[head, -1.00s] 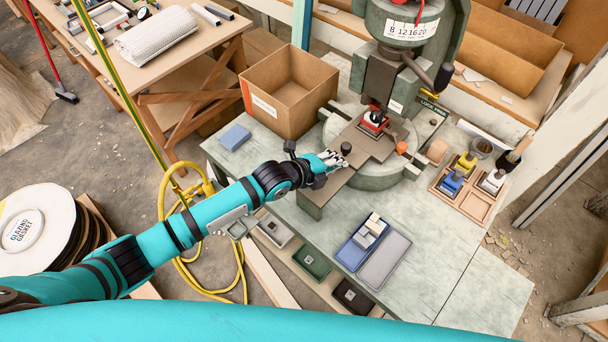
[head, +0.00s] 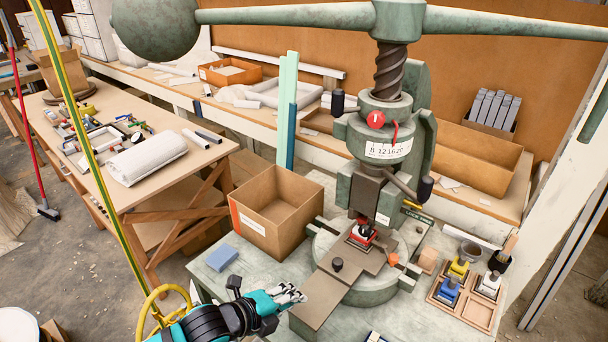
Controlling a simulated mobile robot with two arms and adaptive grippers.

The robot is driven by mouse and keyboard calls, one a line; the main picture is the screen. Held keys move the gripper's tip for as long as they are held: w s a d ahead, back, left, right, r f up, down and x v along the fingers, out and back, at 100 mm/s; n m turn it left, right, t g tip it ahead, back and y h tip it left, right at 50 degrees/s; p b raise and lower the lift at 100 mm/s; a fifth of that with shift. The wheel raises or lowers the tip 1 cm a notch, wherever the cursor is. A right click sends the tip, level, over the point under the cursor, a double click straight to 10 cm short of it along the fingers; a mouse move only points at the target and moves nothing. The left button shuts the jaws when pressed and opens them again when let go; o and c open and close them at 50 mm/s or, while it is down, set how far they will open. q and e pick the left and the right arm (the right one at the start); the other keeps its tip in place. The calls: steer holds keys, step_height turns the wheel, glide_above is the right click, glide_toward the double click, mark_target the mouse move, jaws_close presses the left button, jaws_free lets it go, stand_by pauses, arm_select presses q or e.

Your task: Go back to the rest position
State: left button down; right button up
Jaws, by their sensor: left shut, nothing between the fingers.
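My left gripper (head: 289,294) is shut and empty. It is in the lower middle of the head view, left of the press's front plate, and looks apart from it. The green fly press (head: 366,150) stands on the bench, with its screw, long handle bar and ball weight at the top of the view. A small red-based piece (head: 361,236) sits under the ram on the press plate (head: 345,262). A black knob (head: 337,264) stands on that plate. My right gripper is not in view.
An open cardboard box (head: 276,212) and a blue block (head: 222,257) stand left of the press. A wooden tray (head: 484,312) with yellow, blue and white pieces lies right. A yellow hose (head: 150,305) is near my left arm. A worktable (head: 110,205) stands at the left.

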arm_select(q)
steer(key=s+a+f+n+g+y, duration=0.35)
steer(key=s+a+n, duration=0.45)
steer(key=s+n, duration=0.4)
steer(key=s+a+f+n+g+y, duration=0.2)
steer(key=s+a+n+y, duration=0.3)
steer(key=s+a+n, duration=0.5)
step_height(320, 180, down, 30)
steer(key=s+d+n+b, duration=0.2)
steer(key=s+n+b, duration=0.1)
steer(key=s+a+f+g+b, duration=0.1)
steer(key=s+a+f+g, duration=0.1)
steer(key=s+f, duration=1.3)
steer(key=shift+s+a+f, duration=0.3)
steer(key=shift+a+f, duration=0.25)
steer(key=shift+f, duration=0.25)
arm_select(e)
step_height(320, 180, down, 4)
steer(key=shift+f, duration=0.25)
